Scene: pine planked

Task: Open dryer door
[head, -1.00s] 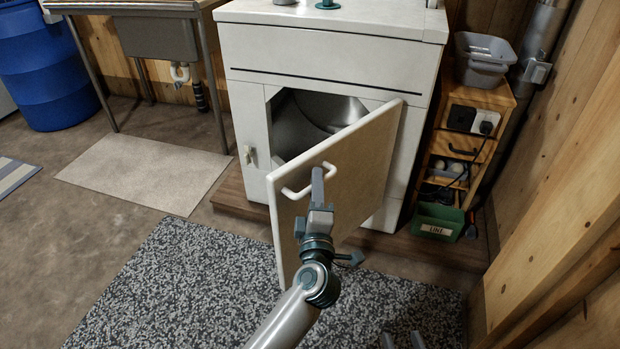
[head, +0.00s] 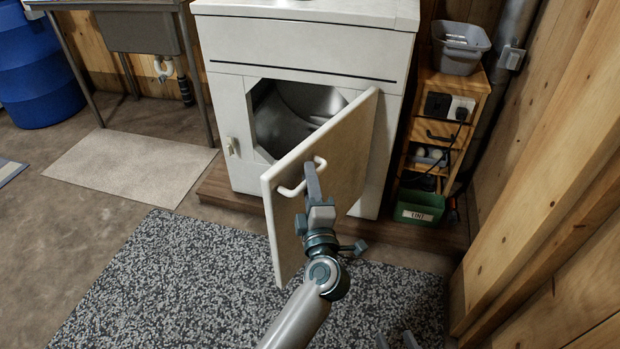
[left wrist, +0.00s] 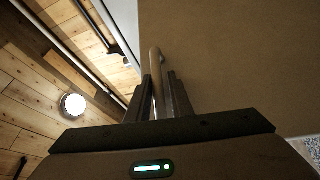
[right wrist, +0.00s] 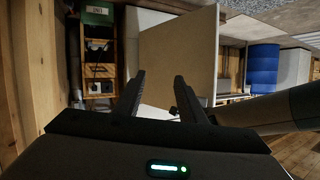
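The white dryer (head: 300,48) stands at the back with its door (head: 345,150) swung part way out from hinges on the right. The metal drum (head: 300,112) shows through the opening. The pale handle (head: 288,190) is on the door's outer face, near its free edge. My left gripper (head: 313,180) is at this handle. In the left wrist view its fingers (left wrist: 160,85) are closed in on either side of the handle bar (left wrist: 155,65). My right gripper (head: 396,341) barely shows at the bottom edge; in the right wrist view its fingers (right wrist: 160,80) are apart and empty.
A wooden shelf unit (head: 478,105) with a grey tub (head: 460,48) and a green bin (head: 418,207) stands right of the dryer. A plank wall (head: 560,170) closes the right side. A speckled mat (head: 170,285) covers the floor in front. A low wooden plinth (head: 232,198) supports the dryer.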

